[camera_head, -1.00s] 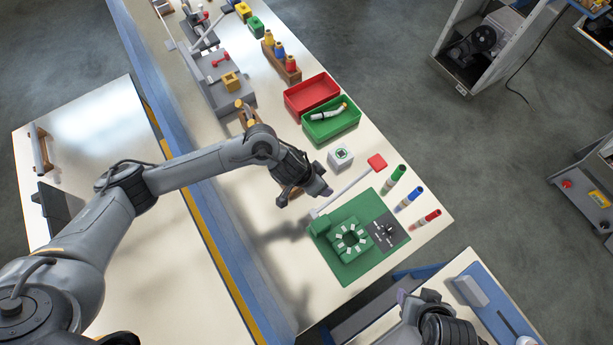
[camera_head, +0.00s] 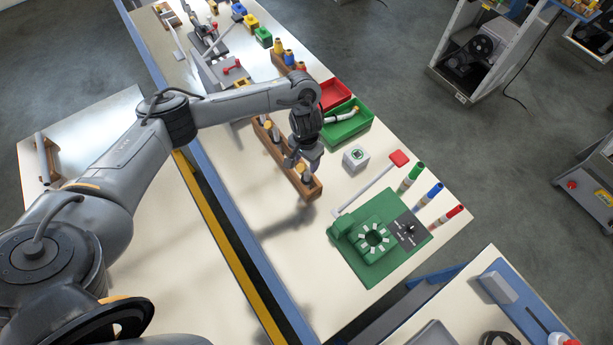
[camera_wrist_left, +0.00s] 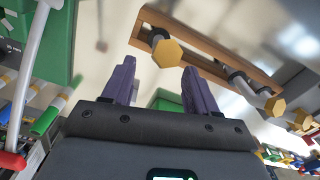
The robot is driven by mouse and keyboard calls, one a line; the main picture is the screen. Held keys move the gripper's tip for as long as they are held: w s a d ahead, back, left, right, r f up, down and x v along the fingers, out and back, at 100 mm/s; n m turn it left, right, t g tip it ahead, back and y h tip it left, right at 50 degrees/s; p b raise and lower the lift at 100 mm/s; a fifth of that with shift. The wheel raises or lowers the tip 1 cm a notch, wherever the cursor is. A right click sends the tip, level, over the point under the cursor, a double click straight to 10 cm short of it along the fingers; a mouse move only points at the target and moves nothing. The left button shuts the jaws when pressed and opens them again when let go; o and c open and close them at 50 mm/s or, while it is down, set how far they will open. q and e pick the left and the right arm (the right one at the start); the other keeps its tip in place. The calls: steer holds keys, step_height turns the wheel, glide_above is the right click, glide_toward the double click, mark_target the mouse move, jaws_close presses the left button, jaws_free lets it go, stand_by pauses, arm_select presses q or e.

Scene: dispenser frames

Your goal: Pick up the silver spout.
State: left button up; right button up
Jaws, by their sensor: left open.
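A wooden rack (camera_head: 315,190) on the bench holds several spouts with yellow hexagonal ends. In the left wrist view the rack (camera_wrist_left: 205,46) crosses the top. One spout (camera_wrist_left: 165,48) there has a hexagonal end just beyond and between my open fingers; another spout (camera_wrist_left: 262,93) with a pale grey neck is to the right. A silvery spout with an orange end (camera_head: 345,116) lies in the green bin (camera_head: 352,131). I cannot tell which is the silver spout meant. My left gripper (camera_head: 300,163) is open and empty above the rack. My right gripper is not in view.
A red bin (camera_head: 334,94) stands behind the green bin. Bare bench lies left of the fixture.

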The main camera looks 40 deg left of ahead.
mark_target(306, 168)
arm_select(q)
steer(key=shift+a+f+b, duration=0.1)
steer(key=shift+f+b, duration=1.1)
steer(key=shift+f, duration=1.5)
jaws_close()
steer(key=shift+r, duration=0.1)
